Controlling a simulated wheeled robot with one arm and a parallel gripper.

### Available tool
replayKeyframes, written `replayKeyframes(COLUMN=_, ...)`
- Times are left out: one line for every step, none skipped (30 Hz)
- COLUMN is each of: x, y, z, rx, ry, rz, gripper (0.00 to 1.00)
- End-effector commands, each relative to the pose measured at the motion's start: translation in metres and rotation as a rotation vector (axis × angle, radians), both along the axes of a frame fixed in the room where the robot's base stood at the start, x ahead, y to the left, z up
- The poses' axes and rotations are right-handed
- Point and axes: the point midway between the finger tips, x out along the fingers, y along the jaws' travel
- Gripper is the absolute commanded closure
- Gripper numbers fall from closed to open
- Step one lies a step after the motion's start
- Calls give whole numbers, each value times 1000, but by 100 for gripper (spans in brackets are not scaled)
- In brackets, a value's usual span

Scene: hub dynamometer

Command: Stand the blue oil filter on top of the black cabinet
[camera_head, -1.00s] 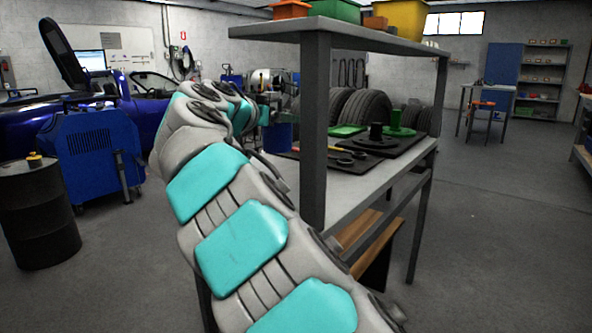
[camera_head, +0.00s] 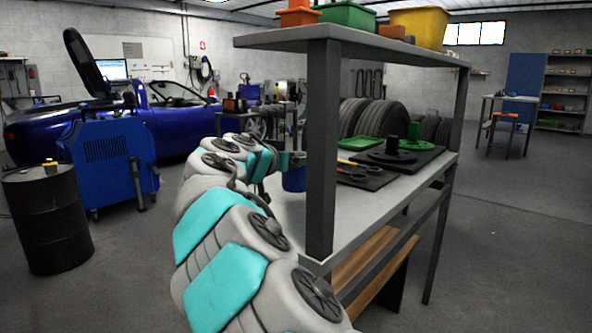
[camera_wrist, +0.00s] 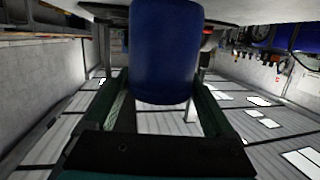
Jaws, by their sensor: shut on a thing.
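The blue oil filter (camera_head: 293,180) is a blue cylinder, seen in the head view just left of the workbench's front post. My gripper (camera_head: 294,160) is shut on it near its top, and my arm reaches along the bench's left side. In the wrist view the filter (camera_wrist: 165,50) fills the space between the two fingers (camera_wrist: 165,108). It looks upright in the head view. I cannot tell whether its bottom touches the bench top. I cannot make out the black cabinet for certain in either view.
The grey workbench (camera_head: 289,212) has an upper shelf (camera_head: 345,43) with coloured bins, and its post (camera_head: 320,150) stands close to my arm. Dark mats (camera_head: 400,160) with parts lie on the bench. A black drum (camera_head: 48,225) and blue machine (camera_head: 108,165) stand left. Floor between is clear.

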Motion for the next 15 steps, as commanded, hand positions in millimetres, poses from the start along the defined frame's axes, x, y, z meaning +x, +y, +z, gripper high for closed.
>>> replayKeyframes(x=-1, y=0, z=-5, rx=-1, ry=1, rz=-2, gripper=100)
replayKeyframes(x=-1, y=0, z=-10, rx=-2, ry=1, rz=-2, gripper=100)
replayKeyframes(x=-1, y=0, z=-16, rx=-2, ry=1, rz=-2, gripper=100)
replayKeyframes(x=-1, y=0, z=-20, rx=-1, ry=2, rz=-3, gripper=100)
replayKeyframes(x=-1, y=-1, z=-24, rx=-2, ry=2, rz=-3, gripper=100)
replayKeyframes(x=-1, y=-1, z=-27, rx=-2, ry=2, rz=-3, gripper=100)
replayKeyframes(x=0, y=-1, z=-28, rx=-1, ry=2, rz=-2, gripper=100)
replayKeyframes(x=0, y=-1, z=-29, rx=0, ry=1, rz=-2, gripper=100)
replayKeyframes(x=0, y=0, z=-29, rx=0, ry=0, rz=-1, gripper=100)
replayKeyframes(x=0, y=0, z=-28, rx=1, ry=0, rz=-1, gripper=100)
replayKeyframes(x=0, y=0, z=-28, rx=1, ry=0, rz=-1, gripper=100)
replayKeyframes(x=0, y=0, z=-28, rx=1, ry=0, rz=-1, gripper=100)
replayKeyframes(x=0, y=0, z=-28, rx=1, ry=0, rz=-1, gripper=100)
replayKeyframes(x=0, y=0, z=-28, rx=1, ry=0, rz=-1, gripper=100)
replayKeyframes(x=0, y=0, z=-29, rx=1, ry=0, rz=-1, gripper=100)
